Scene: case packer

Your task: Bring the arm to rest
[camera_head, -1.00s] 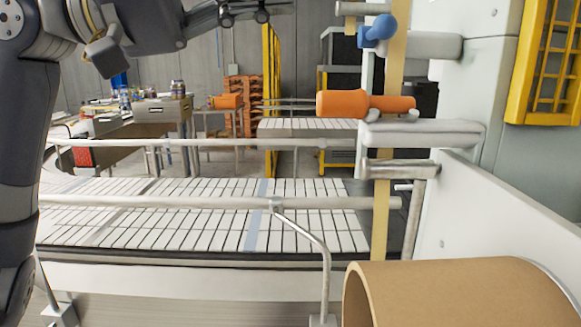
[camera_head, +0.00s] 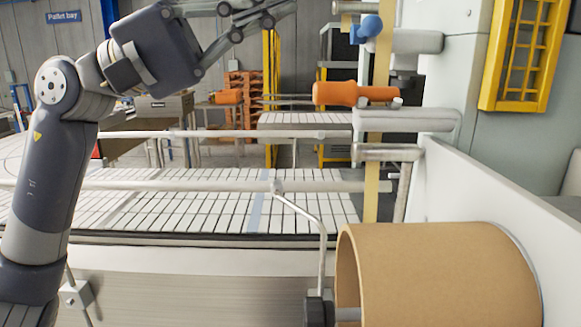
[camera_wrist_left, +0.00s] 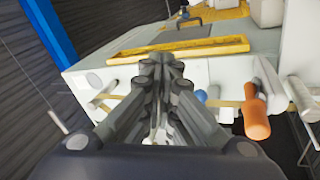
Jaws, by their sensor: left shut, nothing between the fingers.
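My left arm rises along the left of the head view, and its gripper (camera_head: 284,10) is high at the top middle. The fingers lie close together with nothing between them, and they point to the right. In the left wrist view the closed gripper (camera_wrist_left: 163,68) reaches forward toward the white machine (camera_wrist_left: 215,72), with nothing held. It appears apart from the machine, though the exact gap cannot be told. My right gripper is not in view.
A roller conveyor (camera_head: 200,205) with guide rails runs across the middle. An orange handle (camera_head: 345,93) and blue knob (camera_head: 368,27) are right of the gripper. A brown cardboard roll (camera_head: 440,265) is at lower right beside a white panel (camera_head: 480,215). Open air surrounds the gripper.

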